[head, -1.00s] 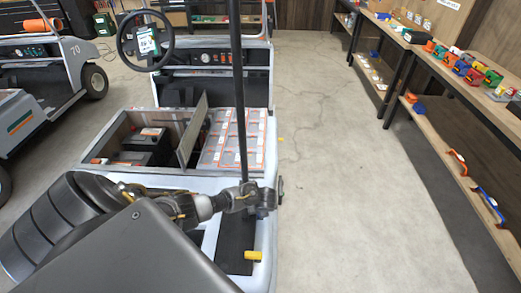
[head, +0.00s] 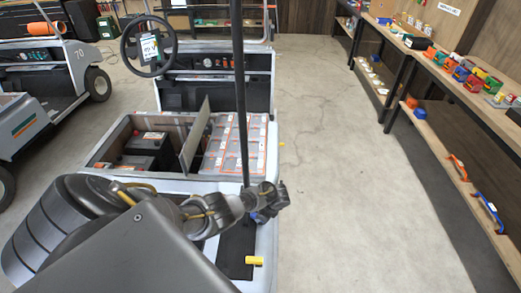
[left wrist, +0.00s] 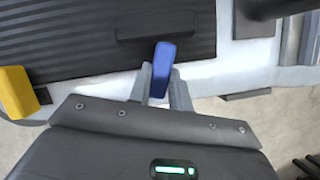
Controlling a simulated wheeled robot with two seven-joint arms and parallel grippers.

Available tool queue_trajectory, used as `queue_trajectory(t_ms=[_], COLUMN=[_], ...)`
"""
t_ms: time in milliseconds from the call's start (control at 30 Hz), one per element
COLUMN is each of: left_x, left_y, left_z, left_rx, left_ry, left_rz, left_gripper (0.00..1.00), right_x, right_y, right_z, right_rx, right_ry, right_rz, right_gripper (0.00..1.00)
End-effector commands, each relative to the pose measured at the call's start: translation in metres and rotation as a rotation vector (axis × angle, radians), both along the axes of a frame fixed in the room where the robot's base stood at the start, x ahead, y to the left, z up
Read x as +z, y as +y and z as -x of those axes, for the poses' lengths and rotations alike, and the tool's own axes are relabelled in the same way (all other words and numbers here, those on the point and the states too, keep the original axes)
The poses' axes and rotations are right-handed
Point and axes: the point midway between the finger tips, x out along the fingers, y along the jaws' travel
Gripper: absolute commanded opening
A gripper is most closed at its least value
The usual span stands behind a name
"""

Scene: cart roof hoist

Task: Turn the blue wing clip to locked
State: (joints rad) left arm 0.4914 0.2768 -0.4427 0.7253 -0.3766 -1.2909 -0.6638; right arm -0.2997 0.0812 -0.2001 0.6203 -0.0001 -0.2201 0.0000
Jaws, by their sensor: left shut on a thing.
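The blue wing clip (left wrist: 163,66) is between the two fingers of my left gripper (left wrist: 162,88) in the left wrist view. The fingers are shut on it, and its upper end sticks out past them, close to a dark bar. The clip lies nearly in line with the fingers, tilted slightly. My right gripper is not in view.
A yellow clip (head: 255,261) is nearer on the same cart edge, also in the left wrist view (left wrist: 18,92). The dark upright post (head: 241,100) rises close beside the gripper. Open floor (head: 340,180) lies to the right, then shelves (head: 440,75) with coloured parts.

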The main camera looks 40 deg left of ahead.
Motion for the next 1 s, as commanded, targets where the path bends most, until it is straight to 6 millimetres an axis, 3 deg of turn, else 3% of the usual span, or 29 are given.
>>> queue_trajectory(t_ms=[433,1000], left_x=[-0.0007,-0.0007], left_y=[-0.002,-0.0017], left_z=[0.0015,0.0023], left_rx=[0.283,0.356], left_ry=[0.001,0.0], left_rz=[0.002,0.001], left_gripper=[0.0,0.0], right_x=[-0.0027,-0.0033], right_y=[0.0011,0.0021], right_z=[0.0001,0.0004], right_rx=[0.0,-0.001], right_ry=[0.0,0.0], right_rz=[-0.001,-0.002], right_gripper=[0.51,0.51])
